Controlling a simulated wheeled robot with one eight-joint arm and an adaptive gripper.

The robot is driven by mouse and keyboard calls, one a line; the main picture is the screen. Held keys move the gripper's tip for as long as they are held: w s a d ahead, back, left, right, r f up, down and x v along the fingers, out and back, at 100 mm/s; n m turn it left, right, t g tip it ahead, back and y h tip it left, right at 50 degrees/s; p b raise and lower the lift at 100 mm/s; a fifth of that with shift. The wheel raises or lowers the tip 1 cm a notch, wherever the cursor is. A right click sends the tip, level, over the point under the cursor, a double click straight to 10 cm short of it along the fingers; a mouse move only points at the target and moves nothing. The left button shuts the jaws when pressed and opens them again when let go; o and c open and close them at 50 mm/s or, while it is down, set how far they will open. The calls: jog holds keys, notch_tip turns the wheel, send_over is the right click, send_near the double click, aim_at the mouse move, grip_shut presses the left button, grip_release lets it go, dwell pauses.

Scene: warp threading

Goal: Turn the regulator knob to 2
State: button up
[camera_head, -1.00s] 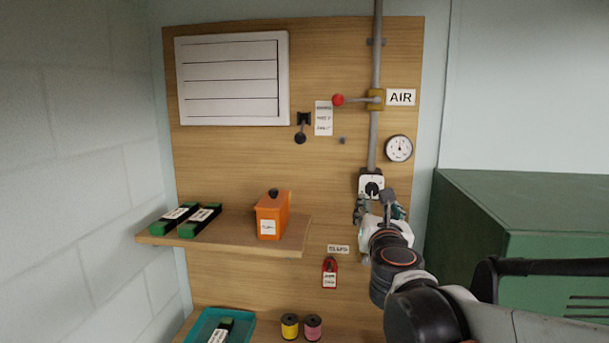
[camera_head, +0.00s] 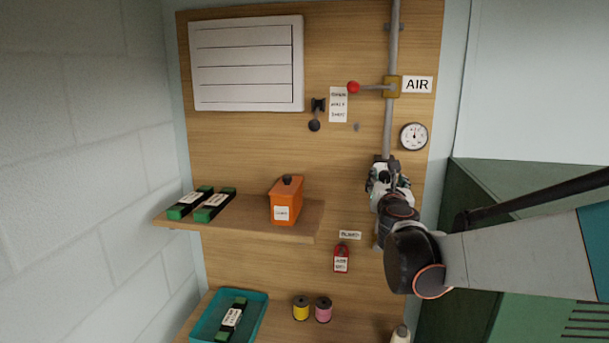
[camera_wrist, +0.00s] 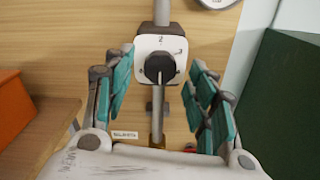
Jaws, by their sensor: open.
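The regulator knob (camera_wrist: 159,69) is a round black dial on a white plate (camera_wrist: 160,44) fixed to the vertical pipe. A "2" is printed at the top of the plate; other marks are too small to read surely. A pale line on the knob points roughly downward in the wrist view. My gripper (camera_wrist: 162,88) is open, its teal-padded fingers apart to the left and right of the knob, not visibly touching it. In the head view my gripper (camera_head: 388,176) covers the knob and its plate.
A round gauge (camera_head: 413,136) and a red-tipped valve lever (camera_head: 353,87) are above on the wooden board. An orange box (camera_head: 285,203) stands on the shelf (camera_head: 250,232) to the left. A green cabinet (camera_head: 500,200) stands to the right.

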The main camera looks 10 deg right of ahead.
jog(key=shift+x, duration=1)
jog(key=shift+c, duration=0.6)
jog(key=c, duration=1)
jog(key=shift+o, duration=0.2)
